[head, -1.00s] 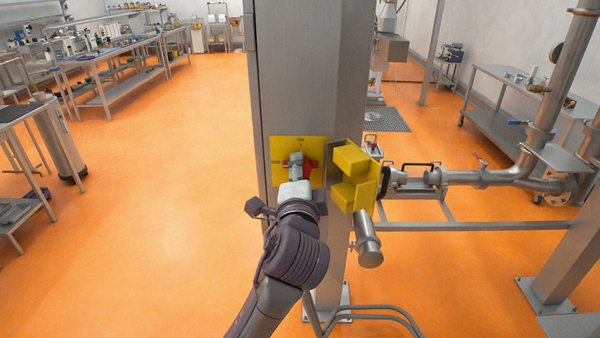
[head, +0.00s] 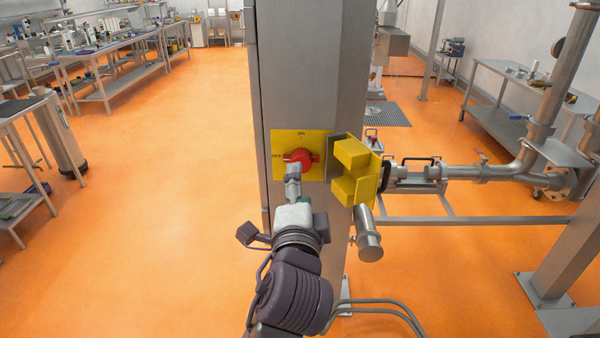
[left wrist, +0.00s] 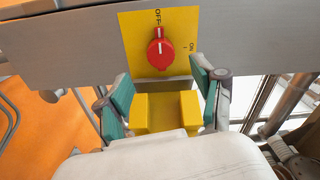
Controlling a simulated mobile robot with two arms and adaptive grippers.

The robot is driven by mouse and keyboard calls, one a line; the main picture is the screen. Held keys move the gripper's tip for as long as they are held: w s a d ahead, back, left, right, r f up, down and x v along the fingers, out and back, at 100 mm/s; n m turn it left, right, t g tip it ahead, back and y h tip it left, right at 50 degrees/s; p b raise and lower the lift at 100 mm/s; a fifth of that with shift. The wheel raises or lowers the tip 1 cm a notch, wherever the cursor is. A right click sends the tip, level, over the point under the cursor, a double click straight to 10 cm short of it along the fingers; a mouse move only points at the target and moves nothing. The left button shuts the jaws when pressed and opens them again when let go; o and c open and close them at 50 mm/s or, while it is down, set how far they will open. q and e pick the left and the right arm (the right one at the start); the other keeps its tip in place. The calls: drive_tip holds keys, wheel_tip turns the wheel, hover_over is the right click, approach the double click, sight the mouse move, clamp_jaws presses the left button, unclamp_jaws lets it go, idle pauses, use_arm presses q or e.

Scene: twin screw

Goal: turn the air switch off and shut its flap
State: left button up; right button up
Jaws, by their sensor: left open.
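The air switch is a red round knob (head: 300,158) on a yellow plate (head: 285,140) fixed to a grey metal column. In the left wrist view, the white mark on the knob (left wrist: 160,52) points to OFF. The yellow box-shaped flap (head: 367,178) stands swung open at the plate's right side. My left gripper (head: 293,173) is open and empty, just in front of and below the knob, left of the flap. In the left wrist view the flap (left wrist: 188,108) appears between the spread fingers, with no visible grip on it. My right gripper is not in view.
The grey column (head: 310,80) rises behind the plate. A steel pipe end (head: 367,240) sticks out below the flap, and more pipework (head: 480,176) runs to the right. The orange floor (head: 170,200) left of the column is open. Workbenches stand far left.

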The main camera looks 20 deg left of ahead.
use_arm(q)
drive_tip(key=shift+v, duration=2.4)
drive_tip(key=shift+f, duration=0.1)
